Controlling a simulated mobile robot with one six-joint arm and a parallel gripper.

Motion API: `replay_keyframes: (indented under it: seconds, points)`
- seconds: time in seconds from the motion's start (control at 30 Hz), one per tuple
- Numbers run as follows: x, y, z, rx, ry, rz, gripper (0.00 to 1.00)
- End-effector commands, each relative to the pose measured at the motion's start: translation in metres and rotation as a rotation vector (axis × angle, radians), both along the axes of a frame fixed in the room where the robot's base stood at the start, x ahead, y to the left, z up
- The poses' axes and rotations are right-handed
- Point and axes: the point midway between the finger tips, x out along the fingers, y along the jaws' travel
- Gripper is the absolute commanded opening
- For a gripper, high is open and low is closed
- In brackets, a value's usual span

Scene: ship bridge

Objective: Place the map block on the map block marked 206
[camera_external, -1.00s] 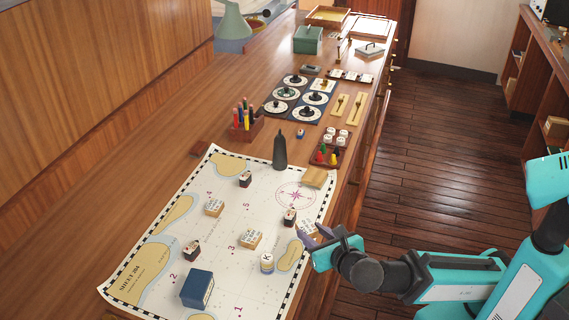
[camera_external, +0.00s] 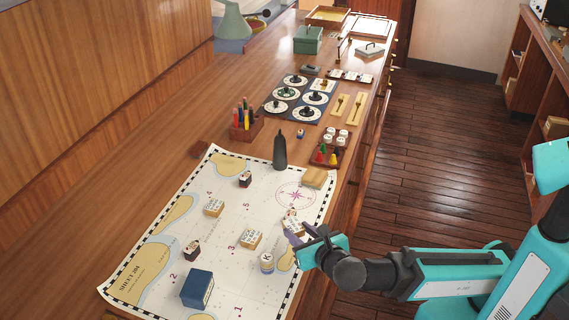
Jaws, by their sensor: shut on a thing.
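My gripper (camera_external: 291,237) is shut on a map block (camera_external: 293,226), a pale block with small printing, over the right part of the chart (camera_external: 222,268). The held block partly hides a small dark-and-white block (camera_external: 290,212) behind it. Two similar pale map blocks lie on the chart: one (camera_external: 251,238) to the left of my gripper, and one (camera_external: 214,207) farther left and back. Their printing is too small to tell which is marked 206. I cannot tell how high the held block is above the chart.
A round white piece with a blue band (camera_external: 267,262) stands just left of my gripper. A blue box (camera_external: 197,288) is at the front left. Dark-and-white blocks (camera_external: 192,250) also stand on the chart.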

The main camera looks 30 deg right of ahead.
Motion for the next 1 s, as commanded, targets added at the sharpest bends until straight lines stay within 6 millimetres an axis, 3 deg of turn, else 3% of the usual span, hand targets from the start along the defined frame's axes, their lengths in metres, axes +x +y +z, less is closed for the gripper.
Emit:
replay_keyframes:
  seconds: [1.0]
  points:
    - [0.009,0.011,0.003,-0.002,0.000,0.000,0.12]
